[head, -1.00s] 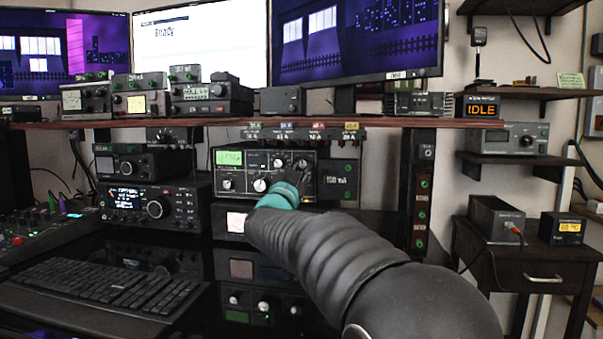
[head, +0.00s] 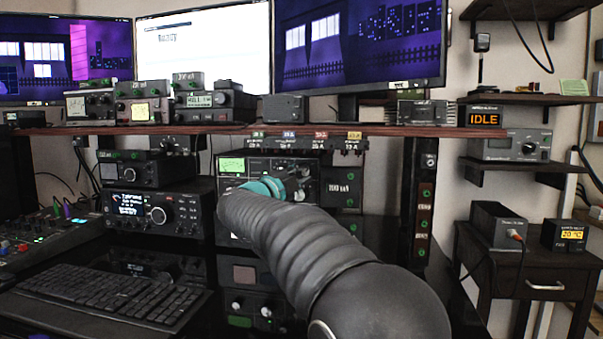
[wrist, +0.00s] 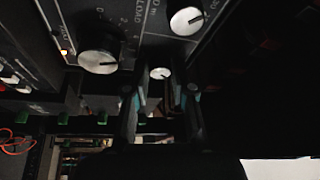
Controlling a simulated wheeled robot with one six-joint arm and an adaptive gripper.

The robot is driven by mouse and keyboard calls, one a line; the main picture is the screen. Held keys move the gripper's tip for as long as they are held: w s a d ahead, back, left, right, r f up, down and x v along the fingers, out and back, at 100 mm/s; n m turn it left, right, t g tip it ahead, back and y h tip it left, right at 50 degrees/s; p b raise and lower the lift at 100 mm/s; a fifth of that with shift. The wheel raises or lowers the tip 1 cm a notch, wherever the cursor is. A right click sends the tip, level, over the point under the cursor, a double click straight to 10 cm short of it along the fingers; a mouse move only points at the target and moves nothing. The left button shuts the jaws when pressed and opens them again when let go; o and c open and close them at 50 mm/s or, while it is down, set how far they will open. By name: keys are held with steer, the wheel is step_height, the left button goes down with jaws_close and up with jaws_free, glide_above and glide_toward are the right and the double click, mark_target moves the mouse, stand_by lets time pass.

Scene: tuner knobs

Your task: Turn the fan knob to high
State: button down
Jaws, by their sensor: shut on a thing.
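The black tuner (head: 322,164) with a lit green display stands under the shelf in the head view. My arm and teal-ringed wrist cover much of its front. In the wrist view, my gripper (wrist: 161,95) has one finger on each side of a small pale-capped knob (wrist: 160,73) and is shut on it. No fan label is readable. A large knob (wrist: 99,61) lies to its upper left, beside the word LOAD, and another large knob (wrist: 187,20) lies to its upper right. The fingertips' exact contact is dark and hard to see.
The shelf edge (head: 230,130) with several small tagged devices runs just above the tuner. A radio (head: 150,207) stands to its left and a narrow dark panel (head: 420,200) to its right. A keyboard (head: 100,300) lies in front at left.

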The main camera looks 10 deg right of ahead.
steer(key=shift+m, duration=0.8)
steer(key=c, duration=1.2)
jaws_free()
steer(key=shift+c, duration=0.2)
steer(key=v, duration=1.2)
steer(key=shift+r, duration=0.35)
